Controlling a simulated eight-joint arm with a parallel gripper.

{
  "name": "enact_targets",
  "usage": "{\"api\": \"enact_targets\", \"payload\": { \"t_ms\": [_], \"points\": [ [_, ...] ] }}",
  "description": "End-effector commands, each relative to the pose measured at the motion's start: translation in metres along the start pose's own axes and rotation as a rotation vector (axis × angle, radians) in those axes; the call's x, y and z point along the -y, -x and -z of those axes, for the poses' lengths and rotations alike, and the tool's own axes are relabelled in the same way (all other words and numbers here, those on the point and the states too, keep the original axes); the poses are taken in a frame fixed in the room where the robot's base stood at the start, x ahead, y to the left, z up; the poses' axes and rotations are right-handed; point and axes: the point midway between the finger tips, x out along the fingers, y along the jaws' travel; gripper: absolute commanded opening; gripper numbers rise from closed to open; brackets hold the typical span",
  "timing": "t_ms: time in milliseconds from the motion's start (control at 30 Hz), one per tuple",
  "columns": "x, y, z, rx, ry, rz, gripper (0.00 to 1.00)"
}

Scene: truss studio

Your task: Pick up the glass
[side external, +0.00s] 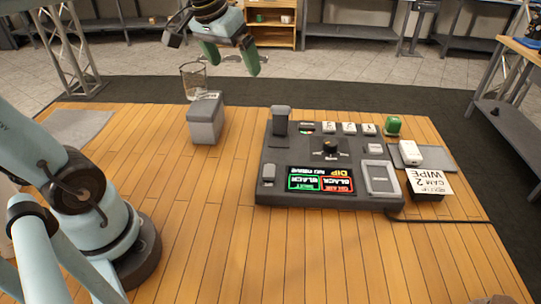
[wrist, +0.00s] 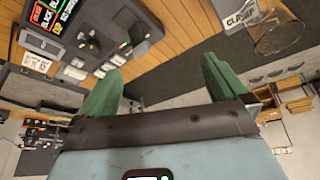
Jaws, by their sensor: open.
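A clear glass (side external: 193,76) stands on top of a grey box (side external: 205,122) near the back left of the wooden table. My gripper (side external: 233,66) has green fingers spread apart and empty. In the side external view it hangs to the right of the glass, with its fingertips at about the height of the glass in the picture. In the wrist view the glass (wrist: 280,28) shows at the upper right, outside the fingers, and the gripper (wrist: 162,66) has nothing between its fingertips.
A dark control panel (side external: 330,160) with buttons and a lit screen covers the table's middle.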

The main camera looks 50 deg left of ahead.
Motion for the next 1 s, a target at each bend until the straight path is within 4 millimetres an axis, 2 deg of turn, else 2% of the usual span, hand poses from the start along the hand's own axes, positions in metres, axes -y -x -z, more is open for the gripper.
{"api": "enact_targets", "payload": {
  "t_ms": [33, 200, 400, 567, 1000],
  "points": [
    [-0.013, -0.007, -0.017, -0.030, -0.043, -0.017, 1.00],
    [-0.045, -0.033, -0.063, -0.129, -0.157, -0.071, 1.00],
    [-0.063, -0.053, -0.099, -0.203, -0.236, -0.114, 1.00],
    [-0.067, -0.058, -0.107, -0.221, -0.254, -0.125, 1.00],
    [-0.065, -0.057, -0.105, -0.217, -0.264, -0.119, 1.00]
  ]
}}
